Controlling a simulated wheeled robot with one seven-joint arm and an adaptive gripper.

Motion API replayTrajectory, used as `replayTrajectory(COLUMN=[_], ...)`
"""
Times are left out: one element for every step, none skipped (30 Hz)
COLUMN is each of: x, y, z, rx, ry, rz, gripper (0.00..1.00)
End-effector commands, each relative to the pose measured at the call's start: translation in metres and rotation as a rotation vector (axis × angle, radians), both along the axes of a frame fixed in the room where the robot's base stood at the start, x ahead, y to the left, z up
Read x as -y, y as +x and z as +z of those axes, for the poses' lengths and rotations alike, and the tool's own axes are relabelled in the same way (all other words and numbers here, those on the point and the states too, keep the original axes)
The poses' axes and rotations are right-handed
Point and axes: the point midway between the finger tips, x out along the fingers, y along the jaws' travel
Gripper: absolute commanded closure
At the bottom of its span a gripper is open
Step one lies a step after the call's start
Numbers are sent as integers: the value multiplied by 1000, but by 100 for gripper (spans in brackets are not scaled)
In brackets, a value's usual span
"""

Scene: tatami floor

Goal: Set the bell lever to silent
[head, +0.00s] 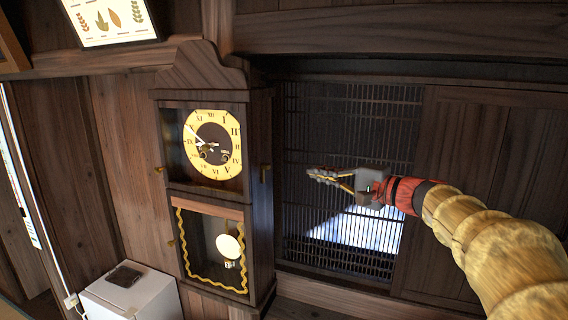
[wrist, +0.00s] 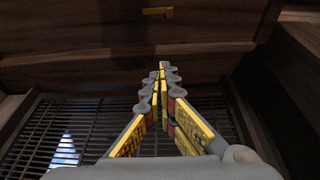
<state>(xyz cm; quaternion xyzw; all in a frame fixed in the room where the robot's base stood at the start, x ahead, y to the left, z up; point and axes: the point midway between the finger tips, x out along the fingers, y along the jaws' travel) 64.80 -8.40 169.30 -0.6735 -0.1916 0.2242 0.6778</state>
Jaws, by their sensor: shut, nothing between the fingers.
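A tall dark wooden wall clock (head: 258,118) stands left of centre in the head view, with a cream and black dial. A small brass lever (head: 264,173) sits on its right side wall. In the wrist view the brass lever (wrist: 157,11) shows at the top, lying across dark wood, beyond my fingertips. My gripper (head: 312,173) is to the right of the clock, pointing left at its side wall, apart from the lever. In the wrist view my gripper (wrist: 162,68) has its fingertips together with nothing between them. Any marking at the lever is too small to read.
A dark lattice screen (head: 300,110) stands behind my gripper, with wooden panels to its right. Brass catches (head: 159,170) stick out on the clock's left edge. A white cabinet (head: 130,298) stands low at the left. The space between fingertips and clock side is clear.

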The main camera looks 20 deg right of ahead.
Motion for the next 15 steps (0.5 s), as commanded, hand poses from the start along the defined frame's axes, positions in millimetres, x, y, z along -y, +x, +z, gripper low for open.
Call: replayTrajectory(x=[0, -1, -1, -2, -2, -2, -2, -2, -2, -2, -2, -2, -2, -3, -3], y=[0, 0, 0, -1, -1, -1, -1, -1, -1, -1, -1, -1, -1, -1, 0], z=[8, 10, 12, 13, 13, 13, 13, 13, 13, 13, 13, 12, 12, 12, 12], rx=[20, 28, 37, 43, 45, 47, 48, 47, 47, 47, 47, 46, 46, 46, 46], ry=[12, 18, 23, 21, 16, 12, 10, 9, 9, 9, 9, 9, 9, 9, 10], rz=[2, 2, 3, 6, 9, 9, 9, 8, 9, 9, 9, 9, 9, 9, 9], gripper=[100, 100, 100, 100, 100, 100, 100, 100, 100, 100, 100, 100, 100, 100, 100])
